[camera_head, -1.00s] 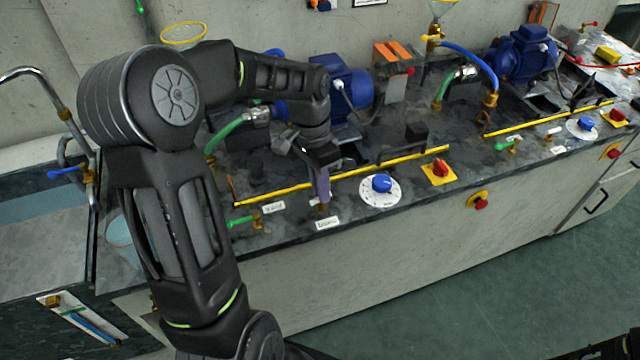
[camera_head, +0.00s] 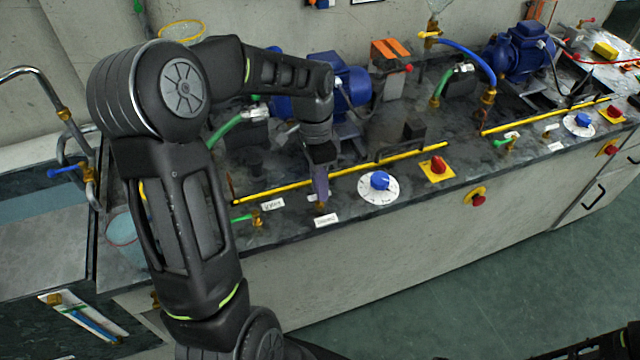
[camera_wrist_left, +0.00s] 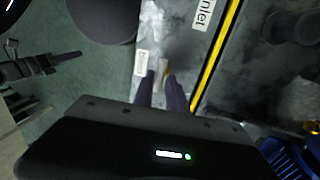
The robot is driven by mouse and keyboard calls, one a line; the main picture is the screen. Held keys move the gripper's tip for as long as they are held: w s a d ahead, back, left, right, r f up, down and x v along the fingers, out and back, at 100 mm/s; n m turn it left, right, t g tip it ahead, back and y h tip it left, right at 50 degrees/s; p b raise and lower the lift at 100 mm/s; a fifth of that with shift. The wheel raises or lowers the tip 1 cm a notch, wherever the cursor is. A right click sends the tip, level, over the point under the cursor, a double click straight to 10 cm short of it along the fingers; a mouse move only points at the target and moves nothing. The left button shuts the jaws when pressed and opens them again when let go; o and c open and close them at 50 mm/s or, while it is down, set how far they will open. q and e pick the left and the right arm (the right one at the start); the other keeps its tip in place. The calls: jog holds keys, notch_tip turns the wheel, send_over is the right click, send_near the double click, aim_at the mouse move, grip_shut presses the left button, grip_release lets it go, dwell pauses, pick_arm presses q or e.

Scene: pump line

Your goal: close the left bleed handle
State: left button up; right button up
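The left bleed valve is largely hidden under my left gripper (camera_head: 320,196). Its brass body (camera_head: 320,209) shows just below the fingertips, behind a white label (camera_head: 326,220). In the left wrist view the small pale bleed handle (camera_wrist_left: 162,66) lies between the tips of the two purple fingers (camera_wrist_left: 161,78). The fingers stand slightly apart, one on each side of it. I cannot tell whether they press on it. My right gripper is partly in view at the bottom right edge (camera_head: 628,338), dark and cut off.
A green inlet handle (camera_head: 241,218) sits just left of the bleed valve. A yellow rail (camera_head: 290,187) runs behind. A blue knob (camera_head: 380,181) and a red switch (camera_head: 438,166) stand to the right. The floor in front of the bench is clear.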

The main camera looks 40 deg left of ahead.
pick_arm(q)
jog(key=shift+o, duration=1.4)
notch_tip(320, 180, up, 8)
jog(key=a, duration=0.1)
jog(key=shift+w+f, duration=0.15)
jog(key=shift+w, duration=0.3)
jog(key=shift+s+a+f, duration=0.1)
